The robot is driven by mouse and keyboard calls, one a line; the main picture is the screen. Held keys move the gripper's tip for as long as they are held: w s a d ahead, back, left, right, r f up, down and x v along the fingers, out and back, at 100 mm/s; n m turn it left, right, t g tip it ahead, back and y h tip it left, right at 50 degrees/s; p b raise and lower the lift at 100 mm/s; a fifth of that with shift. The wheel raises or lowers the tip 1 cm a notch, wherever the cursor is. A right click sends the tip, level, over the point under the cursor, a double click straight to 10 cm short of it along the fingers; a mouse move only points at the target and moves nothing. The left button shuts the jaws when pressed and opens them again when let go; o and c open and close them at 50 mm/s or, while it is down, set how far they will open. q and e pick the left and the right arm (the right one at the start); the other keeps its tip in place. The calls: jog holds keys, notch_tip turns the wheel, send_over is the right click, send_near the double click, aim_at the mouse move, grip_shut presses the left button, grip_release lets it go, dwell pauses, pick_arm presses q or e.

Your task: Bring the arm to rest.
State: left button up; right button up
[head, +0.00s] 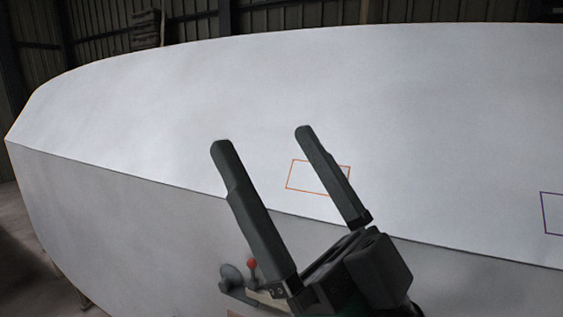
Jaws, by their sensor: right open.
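My right gripper (262,140) is in the lower middle of the head view, its two dark fingers spread wide and pointing up. It is open, and nothing shows between the fingers. Behind it is a large pale hull (420,100). An orange outlined rectangle (292,174) is marked on the hull's upper face, and the right-hand finger covers part of it. I cannot tell whether the fingers touch the hull. My left gripper is not in view.
A purple outlined shape (543,212) is cut off at the right edge. A small red ball-ended part (252,263) shows beside the gripper's base. A seam runs along the hull below the orange outline. Dark corrugated walls (100,30) stand behind.

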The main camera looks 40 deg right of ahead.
notch_tip(320, 180, up, 17)
jog(key=p, duration=1.6)
jog(key=shift+f+p, duration=0.2)
jog(key=shift+p, duration=0.2)
jog(key=shift+w, duration=0.1)
